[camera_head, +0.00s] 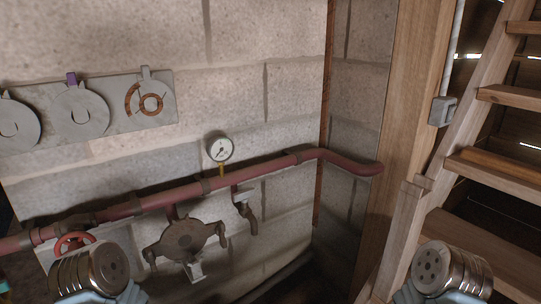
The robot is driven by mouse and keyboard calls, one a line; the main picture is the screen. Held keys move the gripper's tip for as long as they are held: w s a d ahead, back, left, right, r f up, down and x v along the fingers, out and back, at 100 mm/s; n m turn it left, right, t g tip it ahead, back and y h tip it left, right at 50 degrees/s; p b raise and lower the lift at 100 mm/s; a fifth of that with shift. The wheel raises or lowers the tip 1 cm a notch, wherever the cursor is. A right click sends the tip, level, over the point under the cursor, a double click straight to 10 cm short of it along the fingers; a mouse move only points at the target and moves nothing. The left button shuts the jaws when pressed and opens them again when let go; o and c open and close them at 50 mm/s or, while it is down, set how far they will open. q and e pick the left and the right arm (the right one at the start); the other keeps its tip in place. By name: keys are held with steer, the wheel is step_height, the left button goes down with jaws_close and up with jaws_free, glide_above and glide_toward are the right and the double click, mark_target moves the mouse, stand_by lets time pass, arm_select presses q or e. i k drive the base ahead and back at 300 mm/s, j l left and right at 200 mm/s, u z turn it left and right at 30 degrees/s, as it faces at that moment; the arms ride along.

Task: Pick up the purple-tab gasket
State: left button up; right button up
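A purple tab (71,78) sticks up at the top of the middle grey disc (81,112) on the pale wall plate at the left. The disc has a small curved mark near its centre and seems to hang flat against the plate. I cannot tell whether the tab belongs to this disc or to something behind it. Neither gripper shows; only rounded metal parts of my own arms are in view, at the bottom left and bottom right, well below the plate.
Another grey disc (17,122) hangs left of it, and a grey-tabbed piece with copper-coloured rings (150,104) hangs right. A red pipe (150,202) with a gauge (220,149), a round flanged fitting (186,240) and a red handwheel (73,243) runs below. Wooden stairs (490,170) stand right.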

mark_target(61, 109)
steer(key=u, duration=1.35)
